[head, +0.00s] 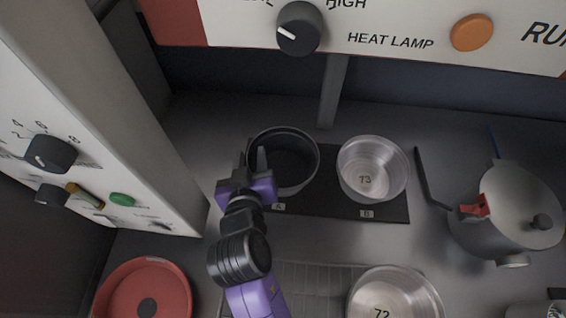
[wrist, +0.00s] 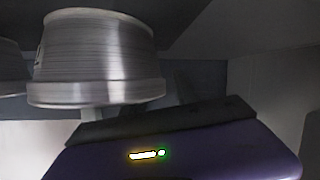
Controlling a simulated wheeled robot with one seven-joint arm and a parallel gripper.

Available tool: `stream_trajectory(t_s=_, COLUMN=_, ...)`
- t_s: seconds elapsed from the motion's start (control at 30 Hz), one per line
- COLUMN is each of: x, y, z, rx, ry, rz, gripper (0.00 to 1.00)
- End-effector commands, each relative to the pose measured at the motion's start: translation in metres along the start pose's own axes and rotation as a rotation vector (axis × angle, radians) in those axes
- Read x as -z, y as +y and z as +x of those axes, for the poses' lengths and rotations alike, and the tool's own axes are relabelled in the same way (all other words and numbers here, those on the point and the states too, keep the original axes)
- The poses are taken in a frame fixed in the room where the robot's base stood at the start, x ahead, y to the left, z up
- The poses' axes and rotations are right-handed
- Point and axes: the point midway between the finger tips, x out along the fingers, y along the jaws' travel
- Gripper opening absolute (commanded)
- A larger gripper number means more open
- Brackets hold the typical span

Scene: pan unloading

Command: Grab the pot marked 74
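No number 74 is legible in either view. A dark-lined pot (head: 297,157) stands on spot A of the black plate, and no number on it can be read. My gripper (head: 251,160) is at this pot's near left rim, its two fingers apart. One finger appears outside the rim and one near the inside; contact cannot be told. In the wrist view a brushed metal pot (wrist: 97,60) fills the upper left, close to my gripper; its number is not readable. A silver pot marked 73 (head: 373,165) stands on spot B, to the right.
A lidded pressure cooker (head: 508,210) stands at the right. A red pan (head: 143,292) is at the lower left. A white control panel (head: 120,150) closes off the left side.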

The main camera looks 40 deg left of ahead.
Motion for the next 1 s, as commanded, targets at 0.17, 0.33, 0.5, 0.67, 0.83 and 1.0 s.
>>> stream_trajectory(t_s=0.17, x=-0.0002, y=0.0000, z=-0.0001, rx=0.000, ry=0.000, rz=0.000, gripper=0.31)
stream_trajectory(t_s=0.33, x=-0.0003, y=0.0001, z=-0.0002, rx=0.000, ry=-0.001, rz=0.000, gripper=0.00)
stream_trajectory(t_s=0.5, x=-0.0007, y=-0.0001, z=-0.0003, rx=0.000, ry=-0.001, rz=0.000, gripper=0.00)
stream_trajectory(t_s=0.67, x=-0.0010, y=-0.0002, z=-0.0003, rx=0.000, ry=-0.002, rz=0.000, gripper=0.00)
stream_trajectory(t_s=0.83, x=-0.0014, y=-0.0004, z=-0.0002, rx=0.001, ry=-0.003, rz=0.000, gripper=0.00)
stream_trajectory(t_s=1.0, x=-0.0017, y=-0.0005, z=-0.0002, rx=0.001, ry=-0.003, rz=0.000, gripper=0.00)
